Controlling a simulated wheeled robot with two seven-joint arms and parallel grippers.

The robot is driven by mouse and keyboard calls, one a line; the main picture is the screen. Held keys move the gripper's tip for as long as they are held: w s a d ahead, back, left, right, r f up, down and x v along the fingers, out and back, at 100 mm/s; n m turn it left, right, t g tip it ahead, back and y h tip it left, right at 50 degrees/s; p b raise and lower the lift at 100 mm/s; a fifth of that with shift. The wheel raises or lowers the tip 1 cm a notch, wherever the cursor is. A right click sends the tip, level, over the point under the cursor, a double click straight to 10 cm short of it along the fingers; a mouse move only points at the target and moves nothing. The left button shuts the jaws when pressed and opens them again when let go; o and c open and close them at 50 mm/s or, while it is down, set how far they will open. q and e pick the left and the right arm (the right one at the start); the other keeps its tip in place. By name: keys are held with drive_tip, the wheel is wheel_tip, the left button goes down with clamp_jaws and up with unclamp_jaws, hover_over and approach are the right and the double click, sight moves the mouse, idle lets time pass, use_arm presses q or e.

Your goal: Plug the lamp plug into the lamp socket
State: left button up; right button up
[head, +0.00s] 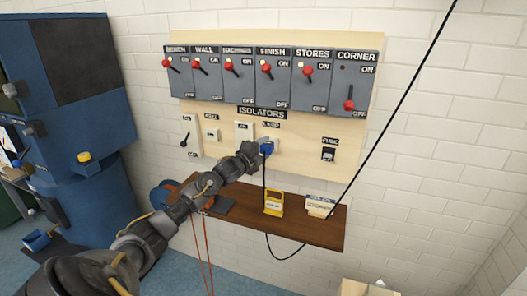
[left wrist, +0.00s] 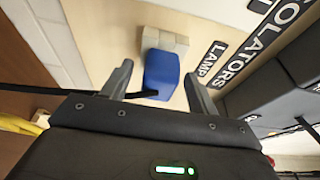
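The blue lamp plug (head: 268,147) is at the board under the LAMP label, with a black cable hanging from it. In the left wrist view the plug (left wrist: 162,75) sits against the pale lamp socket block (left wrist: 165,40), with no clear gap between them; how deep it sits is hidden. My left gripper (head: 260,150) is in front of the plug. In the left wrist view its fingers (left wrist: 158,80) stand apart on both sides of the plug, with visible space at each side. My right gripper is in neither view.
Isolator switches (head: 268,78) with red levers line the board above. Below is a brown shelf (head: 310,230) with a yellow padlock-like item (head: 273,203) and a card holder (head: 320,206). The black cable (head: 265,200) loops below the shelf. A blue machine (head: 80,130) stands left.

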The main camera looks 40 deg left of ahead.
use_arm(q)
drive_tip(key=shift+s+f, duration=0.15)
drive_tip(key=shift+s, duration=0.3)
drive_tip(key=s+b, duration=0.2)
drive_tip(key=s, duration=0.8)
drive_tip(key=shift+d, duration=0.2)
drive_tip(key=shift+w, duration=0.1)
idle(0.3)
